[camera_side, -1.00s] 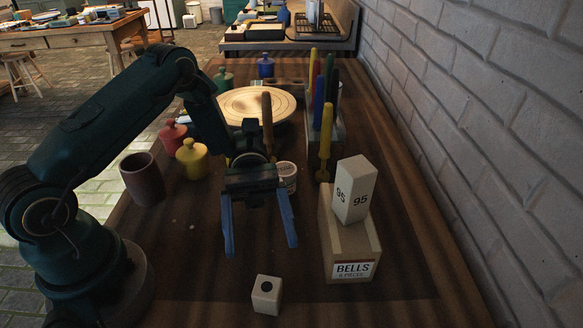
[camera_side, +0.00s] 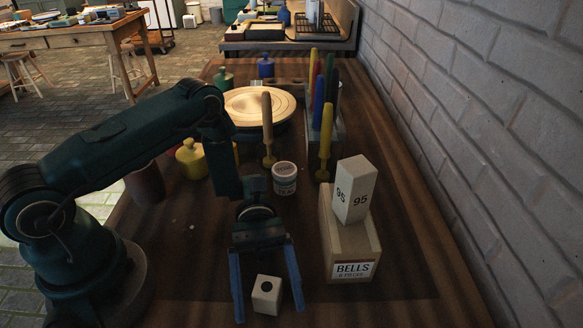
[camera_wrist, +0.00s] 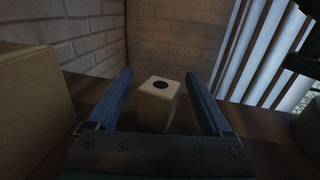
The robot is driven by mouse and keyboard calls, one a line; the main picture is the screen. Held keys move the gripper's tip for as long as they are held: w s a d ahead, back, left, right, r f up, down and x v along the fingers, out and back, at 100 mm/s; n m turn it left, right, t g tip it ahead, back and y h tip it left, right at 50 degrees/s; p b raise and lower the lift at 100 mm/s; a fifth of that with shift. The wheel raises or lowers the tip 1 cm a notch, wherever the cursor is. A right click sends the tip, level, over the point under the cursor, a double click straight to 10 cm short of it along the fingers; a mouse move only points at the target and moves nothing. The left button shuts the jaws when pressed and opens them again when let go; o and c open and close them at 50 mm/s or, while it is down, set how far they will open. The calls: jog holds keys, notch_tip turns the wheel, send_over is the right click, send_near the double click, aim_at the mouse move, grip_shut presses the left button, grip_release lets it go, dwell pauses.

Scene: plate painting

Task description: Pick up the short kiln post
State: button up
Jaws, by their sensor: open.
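The short kiln post (camera_side: 267,297) is a small cream block with a dark round spot on top. It stands upright on the dark wooden table near the front. My gripper (camera_side: 269,313) is open, with one blue finger on each side of the post in the side view. In the wrist view the post (camera_wrist: 158,102) shows between the two fingers of my gripper (camera_wrist: 160,80), with a gap on both sides. I cannot tell how high the fingers are above the table.
A box labelled BELLS (camera_side: 349,243) stands to the right, with a pale block marked 95 (camera_side: 354,190) on top. A small white jar (camera_side: 284,179), a yellow lidded pot (camera_side: 192,159) and a plate on a wheel (camera_side: 259,104) stand behind. A brick wall (camera_side: 480,130) runs along the right.

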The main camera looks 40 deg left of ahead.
jog(key=shift+x, duration=1.1)
grip_shut()
jog(key=shift+r, duration=0.15)
